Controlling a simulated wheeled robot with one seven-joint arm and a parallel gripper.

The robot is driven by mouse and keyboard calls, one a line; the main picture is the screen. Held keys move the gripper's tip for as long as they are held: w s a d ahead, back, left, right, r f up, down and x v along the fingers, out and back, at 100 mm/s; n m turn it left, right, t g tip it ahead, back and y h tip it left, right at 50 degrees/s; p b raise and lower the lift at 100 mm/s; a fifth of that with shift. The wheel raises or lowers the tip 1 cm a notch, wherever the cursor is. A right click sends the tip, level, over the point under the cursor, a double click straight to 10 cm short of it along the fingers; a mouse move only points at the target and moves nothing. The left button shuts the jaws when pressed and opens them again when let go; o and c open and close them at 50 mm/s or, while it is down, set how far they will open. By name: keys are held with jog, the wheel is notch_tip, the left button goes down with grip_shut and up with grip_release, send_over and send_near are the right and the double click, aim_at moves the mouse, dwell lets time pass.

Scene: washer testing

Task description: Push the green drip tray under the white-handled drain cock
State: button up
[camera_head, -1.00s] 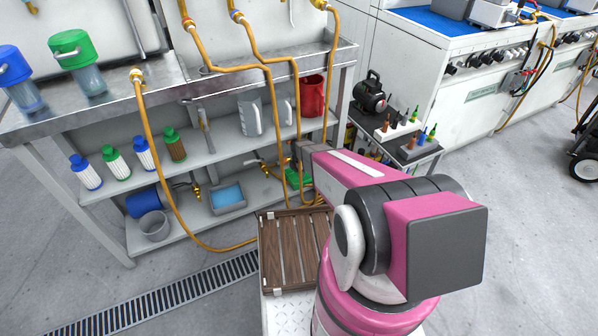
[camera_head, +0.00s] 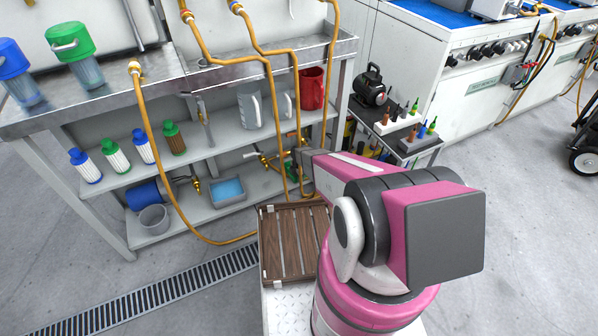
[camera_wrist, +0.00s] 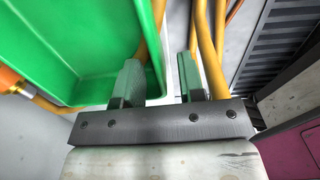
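The green drip tray (camera_wrist: 75,50) fills the upper left of the wrist view, its rim running beside my gripper's left finger. In the head view only a small green part of it (camera_head: 291,171) shows on the lower shelf, behind hoses and my arm. My gripper (camera_wrist: 160,70) has its two fingers apart, with a gap between them and yellow hose beyond. The left finger overlaps the tray's edge in the picture; I cannot tell if they touch. Brass cocks hang at the bench, one at left (camera_head: 196,184) and one near the tray (camera_head: 262,158).
Yellow hoses (camera_head: 277,120) hang down in front of the shelves close to the tray. A small cart (camera_head: 418,148) stands to the right. The floor has a drain grate (camera_head: 170,296).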

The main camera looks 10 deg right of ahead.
jog(key=shift+f, duration=1.05)
grip_shut()
jog(key=shift+a, duration=0.15)
